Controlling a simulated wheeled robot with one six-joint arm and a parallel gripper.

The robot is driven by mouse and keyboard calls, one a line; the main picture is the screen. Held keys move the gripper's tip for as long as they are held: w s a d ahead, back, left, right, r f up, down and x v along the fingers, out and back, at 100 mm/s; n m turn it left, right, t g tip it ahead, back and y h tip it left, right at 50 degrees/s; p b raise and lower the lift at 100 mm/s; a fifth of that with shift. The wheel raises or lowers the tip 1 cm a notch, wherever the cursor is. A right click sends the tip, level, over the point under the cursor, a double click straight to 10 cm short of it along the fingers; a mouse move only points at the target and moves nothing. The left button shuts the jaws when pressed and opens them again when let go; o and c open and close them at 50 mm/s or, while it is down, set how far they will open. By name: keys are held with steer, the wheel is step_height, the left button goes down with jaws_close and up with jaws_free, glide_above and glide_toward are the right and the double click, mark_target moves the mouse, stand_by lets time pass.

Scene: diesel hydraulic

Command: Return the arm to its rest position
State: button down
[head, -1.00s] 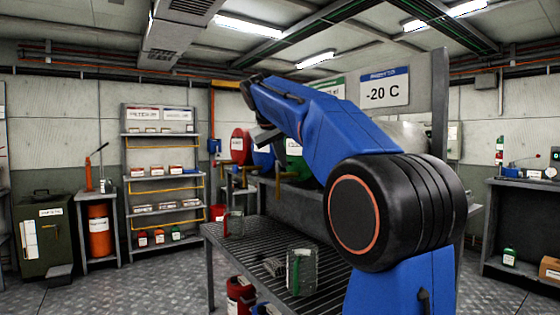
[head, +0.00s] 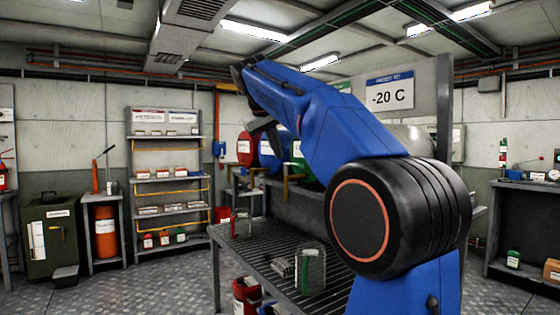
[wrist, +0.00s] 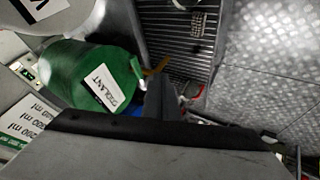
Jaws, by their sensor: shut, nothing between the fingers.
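My blue arm (head: 330,130) is raised and bent over the workbench, with its upper links reaching up and left in the head view. My gripper (wrist: 160,100) shows in the wrist view as dark fingers close together, with nothing between them. In the head view the arm's far end is only partly visible, beside the drums. The fingers appear apart from the green drum (wrist: 92,78) at their left.
A workbench (head: 250,255) with a slatted top carries a glass jar (head: 311,270) and a red-handled container (head: 241,225). A shelf rack (head: 165,185) is at left. Patterned floor is open at front left.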

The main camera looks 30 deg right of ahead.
steer(key=shift+v, duration=1.75)
steer(key=s+a+f+y, duration=0.2)
steer(key=s+a+f, duration=0.3)
steer(key=s+f, duration=0.6)
steer(key=s+a+f+n+y, duration=0.1)
steer(key=s+a+f, duration=0.3)
steer(key=s+f, duration=0.7)
steer(key=s+a+f+n+y, duration=0.1)
steer(key=s+a+f+y, duration=0.2)
steer(key=s+f, duration=0.9)
step_height(320, 180, down, 15)
steer(key=a, duration=0.2)
steer(key=shift+a, duration=0.3)
